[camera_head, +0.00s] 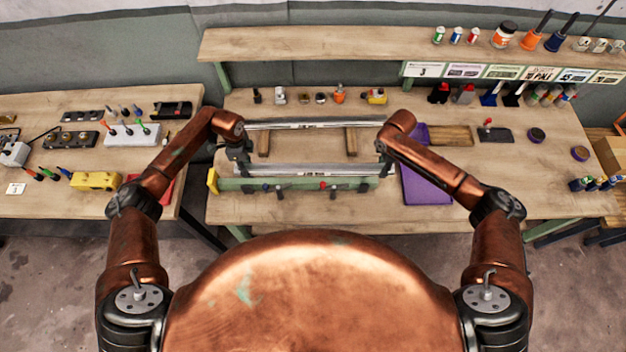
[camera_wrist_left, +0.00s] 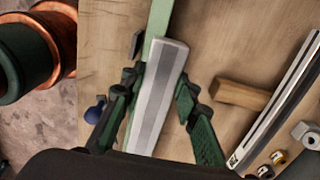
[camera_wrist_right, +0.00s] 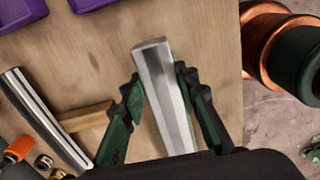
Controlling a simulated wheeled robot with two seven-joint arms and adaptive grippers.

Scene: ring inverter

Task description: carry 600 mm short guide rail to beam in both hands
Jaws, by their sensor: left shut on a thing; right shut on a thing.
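The short guide rail (camera_head: 315,169), a silvery straight bar, spans between my two grippers, roughly level, above or close behind the green beam (camera_head: 300,184). My left gripper (camera_head: 242,160) is shut on the rail's left end; in the left wrist view the rail (camera_wrist_left: 158,85) lies between its fingers, with the green beam (camera_wrist_left: 159,18) passing beyond. My right gripper (camera_head: 386,160) is shut on the right end; the rail (camera_wrist_right: 163,85) also shows between the fingers in the right wrist view. I cannot tell whether the rail touches the beam.
Another silvery rail (camera_head: 315,123) lies behind on two wooden blocks (camera_head: 351,142). A purple mat (camera_head: 425,185) lies right of the beam. A yellow piece (camera_head: 212,181) is at the beam's left end. Small bottles and parts (camera_head: 338,94) line the table's back.

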